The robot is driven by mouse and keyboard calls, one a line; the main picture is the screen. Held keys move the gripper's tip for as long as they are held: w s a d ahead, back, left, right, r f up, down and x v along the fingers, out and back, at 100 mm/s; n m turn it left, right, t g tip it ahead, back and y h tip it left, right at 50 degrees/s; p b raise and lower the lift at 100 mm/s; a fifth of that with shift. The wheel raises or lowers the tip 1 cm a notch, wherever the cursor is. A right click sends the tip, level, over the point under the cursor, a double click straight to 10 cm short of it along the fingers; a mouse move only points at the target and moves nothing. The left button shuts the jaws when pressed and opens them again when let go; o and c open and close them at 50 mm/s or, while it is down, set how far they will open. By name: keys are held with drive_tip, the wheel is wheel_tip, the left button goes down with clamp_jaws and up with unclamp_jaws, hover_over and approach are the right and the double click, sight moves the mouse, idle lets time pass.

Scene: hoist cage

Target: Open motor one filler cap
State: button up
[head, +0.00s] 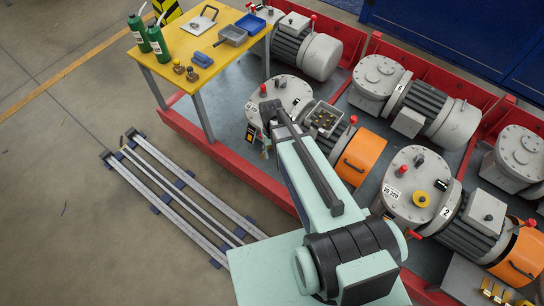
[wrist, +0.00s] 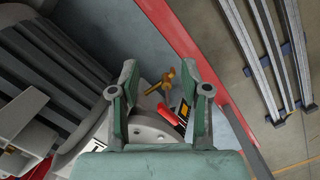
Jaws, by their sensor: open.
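Motor one appears to be the unit under my arm. Its round grey gear housing (head: 292,90) has a red-topped fitting and dark details on its lid. In the wrist view, part of the grey housing (wrist: 152,130) shows below and between the fingers. My gripper (wrist: 160,88) is open and empty, its two green fingers apart. Between them, further down, are a brass T-shaped fitting (wrist: 160,82) and a red part (wrist: 171,116). I cannot tell whether either touches a finger. A filler cap on this motor cannot be made out; my arm hides part of the housing in the head view.
Motor two, at right, has a yellow cap (head: 420,198) on its lid. A yellow table (head: 195,50) holds green bottles (head: 157,40), grey and blue trays and small brass parts. Red frame edges (head: 235,163) border the motors. Floor rails (head: 175,190) lie at left.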

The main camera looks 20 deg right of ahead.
drive_tip(key=shift+s+a+f, duration=0.2)
drive_tip(key=shift+s+f, duration=0.5)
drive_tip(key=shift+s, duration=0.25)
